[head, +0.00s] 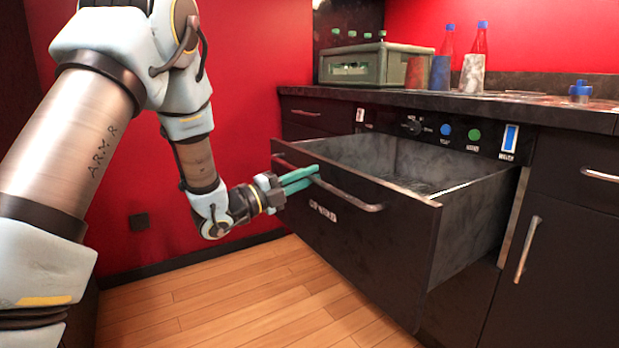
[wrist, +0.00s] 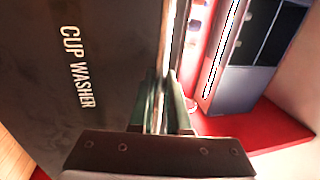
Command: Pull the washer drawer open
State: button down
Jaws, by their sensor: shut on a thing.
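The washer drawer (head: 350,222) is black and stands well open from the counter in the head view. Its grey inside looks empty. Its front fills the left of the wrist view, with the words "CUP WASHER" (wrist: 76,68). A long metal bar handle (head: 345,198) runs across the front. My gripper (head: 312,174) has green fingers and is shut on the handle's left part. In the wrist view my gripper (wrist: 172,103) has its fingers on either side of the bar. The exact contact is partly hidden by the fingers.
Above the drawer is a panel with a knob (head: 411,128) and coloured buttons. The countertop (head: 560,113) holds a crate of bottles (head: 368,65), two bottles and cups. A cabinet door with a vertical handle (head: 527,249) is at right. The wooden floor (head: 250,300) before the drawer is clear.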

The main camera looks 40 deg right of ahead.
jog(key=c, duration=0.9)
grip_release()
jog(key=a+f, duration=0.2)
jog(key=a, duration=0.8)
jog(key=shift+w+a, duration=0.25)
jog(key=shift+w, duration=0.05)
jog(key=shift+f, duration=0.1)
